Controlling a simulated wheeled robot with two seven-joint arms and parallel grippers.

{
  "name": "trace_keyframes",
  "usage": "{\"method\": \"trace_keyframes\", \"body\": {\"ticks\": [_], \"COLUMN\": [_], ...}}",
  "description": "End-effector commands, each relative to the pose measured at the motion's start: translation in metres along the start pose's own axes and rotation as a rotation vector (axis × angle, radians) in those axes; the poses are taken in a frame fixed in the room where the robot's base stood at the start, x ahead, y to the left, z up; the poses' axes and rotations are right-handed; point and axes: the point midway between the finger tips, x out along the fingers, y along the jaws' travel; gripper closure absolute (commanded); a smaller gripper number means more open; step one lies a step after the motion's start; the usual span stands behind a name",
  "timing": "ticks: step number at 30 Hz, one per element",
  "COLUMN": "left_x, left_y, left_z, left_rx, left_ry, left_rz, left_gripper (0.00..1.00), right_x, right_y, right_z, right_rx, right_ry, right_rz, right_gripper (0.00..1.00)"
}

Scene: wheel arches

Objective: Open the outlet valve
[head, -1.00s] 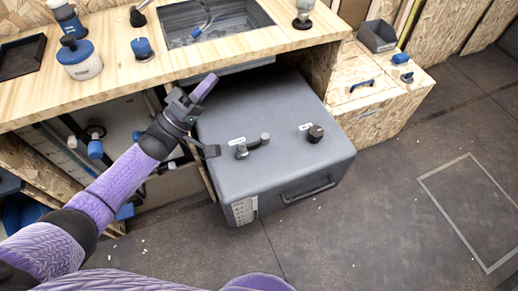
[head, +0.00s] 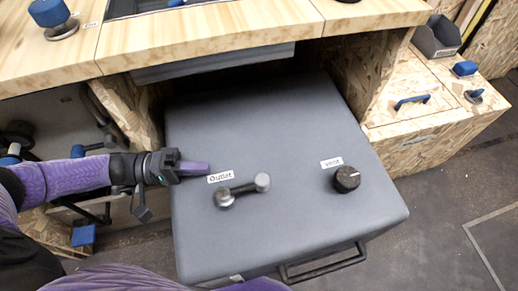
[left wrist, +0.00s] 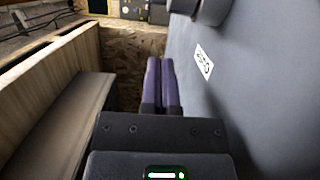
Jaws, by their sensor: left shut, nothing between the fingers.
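The outlet valve (head: 243,189) is a grey lever handle on top of a dark grey tank (head: 290,130), beside a white "Outlet" label (head: 221,177). The lever lies flat, one round end lower left and the other upper right. My left gripper (head: 207,169) is shut and empty, its purple fingers over the tank's left part, just left of and behind the lever, not touching it. In the left wrist view the shut fingers (left wrist: 162,85) point ahead, with the label (left wrist: 204,61) to their right and part of a dark knob-like piece (left wrist: 205,10) at the top. My right gripper is not in view.
A black vent knob (head: 346,179) stands on the tank's right part. A tank handle (head: 325,262) sticks out at the front. The wooden workbench (head: 210,38) overhangs the tank's back. A wooden box with a blue handle (head: 412,101) stands to the right.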

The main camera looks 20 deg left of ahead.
Motion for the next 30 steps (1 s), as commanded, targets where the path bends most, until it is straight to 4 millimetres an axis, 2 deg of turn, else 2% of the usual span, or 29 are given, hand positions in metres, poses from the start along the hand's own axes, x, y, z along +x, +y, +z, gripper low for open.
{"method": "trace_keyframes", "body": {"ticks": [4, 12, 18, 30], "left_x": [0.013, 0.068, 0.094, 0.100], "left_y": [0.000, -0.001, -0.001, 0.000], "left_z": [0.001, 0.001, 0.001, 0.000], "left_rx": [-0.002, 0.000, -0.001, 0.000], "left_ry": [-0.003, -0.003, -0.001, 0.000], "left_rz": [0.000, 0.002, 0.000, -0.002], "left_gripper": [1.00, 1.00, 1.00, 1.00], "right_x": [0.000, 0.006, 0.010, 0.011], "right_y": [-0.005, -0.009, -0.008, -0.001], "right_z": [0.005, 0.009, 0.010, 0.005], "right_rx": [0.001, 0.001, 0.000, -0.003], "right_ry": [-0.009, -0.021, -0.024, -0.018], "right_rz": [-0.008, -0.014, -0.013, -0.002], "right_gripper": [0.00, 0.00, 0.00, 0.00]}}
